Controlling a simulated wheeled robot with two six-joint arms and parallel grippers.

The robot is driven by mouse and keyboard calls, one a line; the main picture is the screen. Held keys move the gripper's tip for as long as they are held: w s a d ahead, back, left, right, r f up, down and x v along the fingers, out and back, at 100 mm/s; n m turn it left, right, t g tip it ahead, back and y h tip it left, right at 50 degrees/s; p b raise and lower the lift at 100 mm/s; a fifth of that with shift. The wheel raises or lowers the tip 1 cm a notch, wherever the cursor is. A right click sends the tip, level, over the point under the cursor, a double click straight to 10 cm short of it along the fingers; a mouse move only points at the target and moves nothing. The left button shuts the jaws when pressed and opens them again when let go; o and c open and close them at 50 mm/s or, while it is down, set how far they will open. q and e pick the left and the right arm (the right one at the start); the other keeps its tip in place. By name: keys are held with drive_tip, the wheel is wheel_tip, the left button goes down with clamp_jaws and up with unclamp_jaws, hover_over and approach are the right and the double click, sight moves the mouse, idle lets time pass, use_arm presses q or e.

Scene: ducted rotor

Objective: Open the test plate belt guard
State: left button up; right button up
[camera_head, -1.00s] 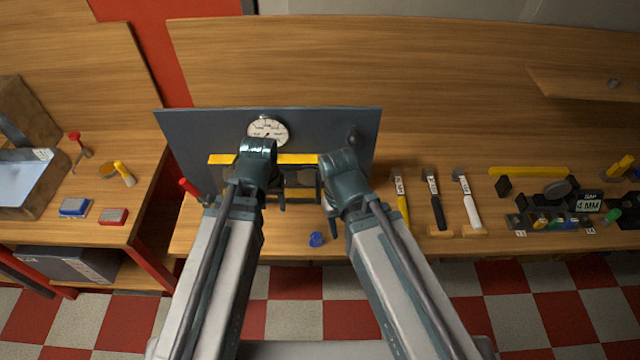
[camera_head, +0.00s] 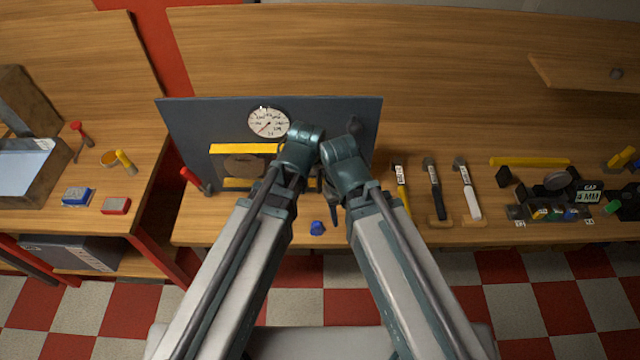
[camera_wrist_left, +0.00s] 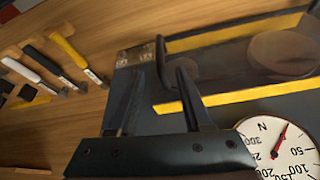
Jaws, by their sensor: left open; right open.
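The test plate (camera_head: 215,125) is a dark blue-grey panel standing on the bench in the head view. Its belt guard (camera_head: 245,149) is a dark see-through cover with yellow edges, down over a round pulley. My left arm hides its right end. In the left wrist view the guard (camera_wrist_left: 235,65) appears upside down, and its dark end rim lies between the fingers of my left gripper (camera_wrist_left: 158,70). That gripper is open; I cannot tell whether it touches the rim. My right gripper (camera_head: 333,206) is low at the guard's right, mostly hidden by its own wrist.
A dial gauge (camera_head: 268,122) sits above the guard and a red-handled lever (camera_head: 192,178) at its left. A small blue part (camera_head: 317,228) lies in front. Several hammer-like tools (camera_head: 436,190) lie to the right. My two wrists nearly touch.

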sight(320, 182)
use_arm(q)
drive_tip(key=b+x, duration=1.1)
drive_tip(key=x, duration=0.1)
drive_tip(key=shift+w+f, duration=0.1)
drive_tip(key=shift+f, duration=0.1)
clamp_jaws()
idle(1.0)
